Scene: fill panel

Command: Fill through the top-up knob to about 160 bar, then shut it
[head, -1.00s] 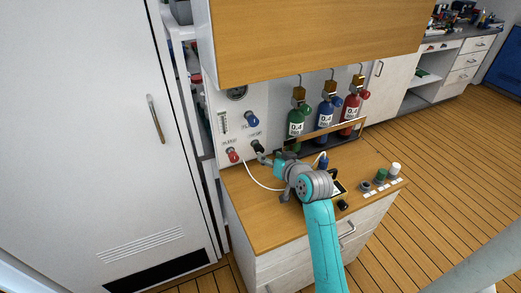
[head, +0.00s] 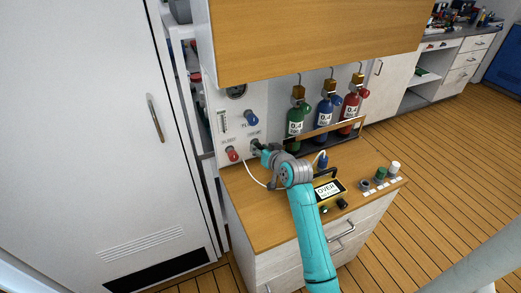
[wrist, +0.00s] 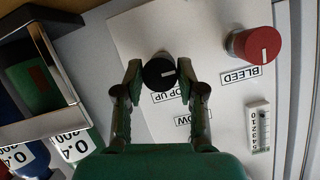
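The black top-up knob (wrist: 160,72) sits on the white panel, with a white pointer line toward the right in the wrist view and a partly hidden "TOP UP" label below. My gripper (wrist: 160,76) has one finger on each side of it. In the head view my gripper (head: 259,149) is at the panel and mostly covers the knob. The round dark gauge (head: 236,91) is high on the panel; its reading is too small to tell.
The red bleed knob (wrist: 254,45) is beside the black knob, and a blue knob (head: 251,118) is above it. A white hose (head: 253,176) curves over the wooden counter (head: 250,215).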

